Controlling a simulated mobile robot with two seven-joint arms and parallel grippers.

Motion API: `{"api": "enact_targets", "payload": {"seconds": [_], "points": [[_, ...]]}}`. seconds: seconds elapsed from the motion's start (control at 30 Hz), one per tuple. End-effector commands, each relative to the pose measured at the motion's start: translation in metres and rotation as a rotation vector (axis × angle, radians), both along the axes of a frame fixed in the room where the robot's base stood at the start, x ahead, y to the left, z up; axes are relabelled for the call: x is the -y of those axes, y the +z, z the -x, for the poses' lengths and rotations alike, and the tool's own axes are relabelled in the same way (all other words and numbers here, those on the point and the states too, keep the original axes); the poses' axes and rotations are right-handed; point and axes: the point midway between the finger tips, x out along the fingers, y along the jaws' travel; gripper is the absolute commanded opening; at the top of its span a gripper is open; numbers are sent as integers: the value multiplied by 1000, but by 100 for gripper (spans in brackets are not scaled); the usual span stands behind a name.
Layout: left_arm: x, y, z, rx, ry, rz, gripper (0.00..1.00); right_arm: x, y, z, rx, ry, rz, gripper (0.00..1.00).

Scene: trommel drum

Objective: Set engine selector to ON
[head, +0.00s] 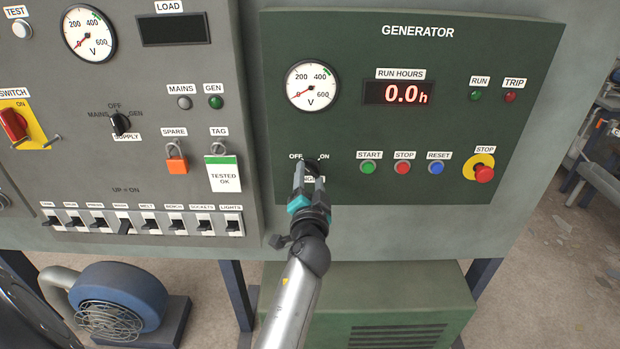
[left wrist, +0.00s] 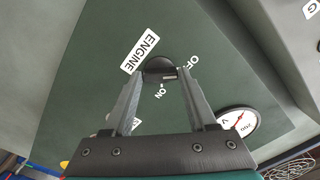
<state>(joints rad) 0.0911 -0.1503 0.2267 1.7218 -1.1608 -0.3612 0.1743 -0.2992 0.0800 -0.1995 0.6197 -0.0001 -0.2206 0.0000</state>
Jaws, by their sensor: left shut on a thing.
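The engine selector (head: 311,163) is a small black knob on the green GENERATOR panel, between the OFF and ON marks. In the left wrist view the selector (left wrist: 158,68) sits between my fingertips, with the ENGINE label beside it. My left gripper (head: 310,176) is shut on the selector, its two grey fingers on either side of the knob. It also shows in the left wrist view (left wrist: 160,80). The fingers hide part of the knob and its label in the head view, and I cannot tell clearly which mark it points to. My right gripper is not in view.
Right of the selector are the START (head: 368,167), STOP (head: 403,167) and RESET (head: 436,167) buttons and a red emergency stop (head: 483,173). The RUN HOURS display (head: 400,93) reads 0.0. A grey panel (head: 150,80) with switches stands to the left.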

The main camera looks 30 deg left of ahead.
Motion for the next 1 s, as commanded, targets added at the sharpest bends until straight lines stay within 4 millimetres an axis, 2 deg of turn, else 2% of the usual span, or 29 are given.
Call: {"api": "enact_targets", "payload": {"seconds": [0.03,0.3,0.67,1.0], "points": [[0,0,0,0,0,0,32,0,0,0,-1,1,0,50],[0,0,0,1,-1,0,2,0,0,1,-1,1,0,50],[0,0,0,-30,-1,-51,2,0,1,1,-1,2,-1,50],[0,1,0,-162,-1,-265,2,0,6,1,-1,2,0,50]]}}
